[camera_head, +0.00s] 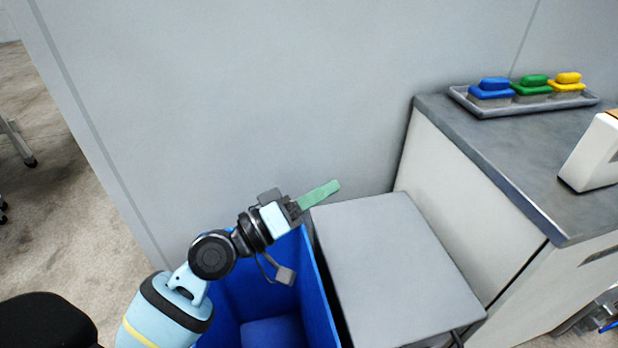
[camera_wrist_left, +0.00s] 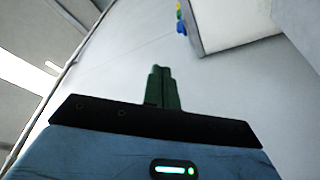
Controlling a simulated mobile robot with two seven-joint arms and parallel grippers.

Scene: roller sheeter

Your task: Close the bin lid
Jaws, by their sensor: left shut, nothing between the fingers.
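The blue bin (camera_head: 318,290) stands at the lower middle of the head view. Its top is open and I see down into it. A flat grey panel (camera_head: 395,265) lies against its right side; it looks like the lid swung open, but I cannot see a hinge. My left gripper (camera_head: 333,187) has green fingers, pressed together and empty. In the head view it appears over the bin's far end, its tips by the panel's far left corner; contact is unclear. The shut fingers (camera_wrist_left: 165,88) also show in the left wrist view. My right gripper is not in view.
A pale cabinet (camera_head: 460,190) with a grey top stands right of the panel. A tray (camera_head: 520,107) on it holds blue, green and yellow brushes. A white device (camera_head: 592,155) is at the right edge. A grey wall (camera_head: 230,100) closes off the back.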

